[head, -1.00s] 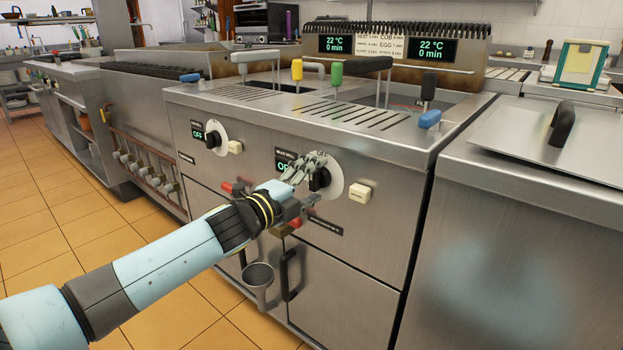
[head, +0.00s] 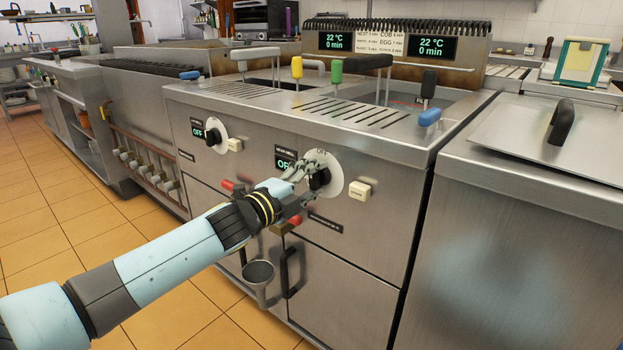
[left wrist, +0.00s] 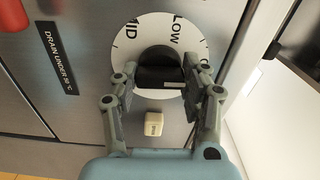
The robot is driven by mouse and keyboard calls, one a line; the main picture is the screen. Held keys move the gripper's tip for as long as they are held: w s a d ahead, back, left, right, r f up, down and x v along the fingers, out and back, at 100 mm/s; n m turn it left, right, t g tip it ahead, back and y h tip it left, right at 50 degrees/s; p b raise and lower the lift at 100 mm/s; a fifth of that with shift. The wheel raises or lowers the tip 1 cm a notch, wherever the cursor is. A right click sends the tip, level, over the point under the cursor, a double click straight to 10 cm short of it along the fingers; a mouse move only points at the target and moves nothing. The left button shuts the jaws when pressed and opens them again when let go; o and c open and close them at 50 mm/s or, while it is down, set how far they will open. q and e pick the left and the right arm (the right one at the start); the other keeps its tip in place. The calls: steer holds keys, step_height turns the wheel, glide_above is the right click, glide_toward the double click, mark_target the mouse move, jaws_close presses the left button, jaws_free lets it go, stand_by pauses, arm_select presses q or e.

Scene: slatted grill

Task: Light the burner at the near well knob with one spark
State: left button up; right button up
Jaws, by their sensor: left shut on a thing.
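The near well knob (head: 321,178) is black on a white dial (head: 336,165) on the steel fryer front. My left gripper (head: 311,180) has its fingers around the knob. In the left wrist view, the gripper (left wrist: 160,92) is shut on the knob (left wrist: 158,72), one finger on each side. The dial (left wrist: 128,62) shows LOW and MID there. The cream spark button (head: 360,190) is right of the dial and apart from the gripper; it also shows in the left wrist view (left wrist: 153,124). A green-lit display (head: 285,164) left of the dial is partly hidden. My right gripper is not in view.
Another black knob (head: 213,137) with an OFF display and a cream button (head: 234,145) is further left. A red drain handle (head: 295,221) and a metal cup (head: 258,273) are below my arm. A steel cabinet (head: 520,220) stands to the right.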

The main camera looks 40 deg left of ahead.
arm_select(q)
steer(key=n+p, duration=0.3)
steer(key=n, duration=0.2)
steer(key=shift+r, duration=0.1)
steer(key=shift+n+p, duration=0.7)
steer(key=shift+n, duration=0.3)
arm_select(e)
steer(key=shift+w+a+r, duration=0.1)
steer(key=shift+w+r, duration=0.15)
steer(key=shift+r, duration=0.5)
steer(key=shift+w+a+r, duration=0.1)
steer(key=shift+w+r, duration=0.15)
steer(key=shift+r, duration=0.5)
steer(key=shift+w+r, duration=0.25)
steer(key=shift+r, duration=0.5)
arm_select(q)
steer(key=shift+f, duration=0.2)
steer(key=o, duration=1.1)
steer(key=shift+o, duration=0.3)
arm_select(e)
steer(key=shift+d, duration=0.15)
